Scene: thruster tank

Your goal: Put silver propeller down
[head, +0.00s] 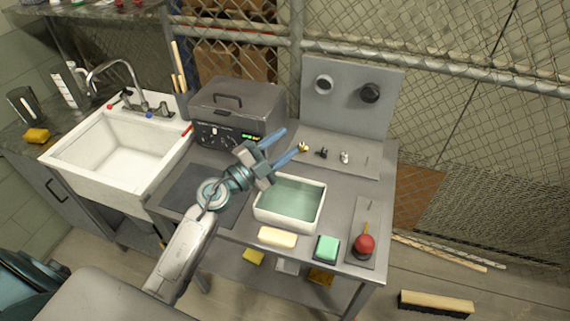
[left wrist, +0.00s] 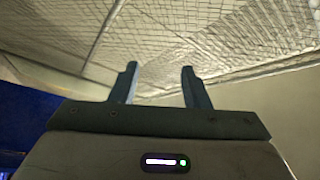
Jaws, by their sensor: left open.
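The silver propeller (head: 344,157) is a small pale piece on the grey plate (head: 322,140) at the back right of the bench, in the head view. A black propeller (head: 322,153) and a gold propeller (head: 303,147) stand in a row to its left. My left gripper (head: 291,141) is open, with its blue fingers pointing right, to the left of the propellers. The left wrist view shows nothing between its fingers (left wrist: 160,72). My right gripper does not show.
A basin of greenish water (head: 291,226) stands on the bench below the left gripper. A grey lidded machine (head: 238,106) is behind it. A red knob on a board (head: 364,245) is at the front right. A sink (head: 122,145) is at left.

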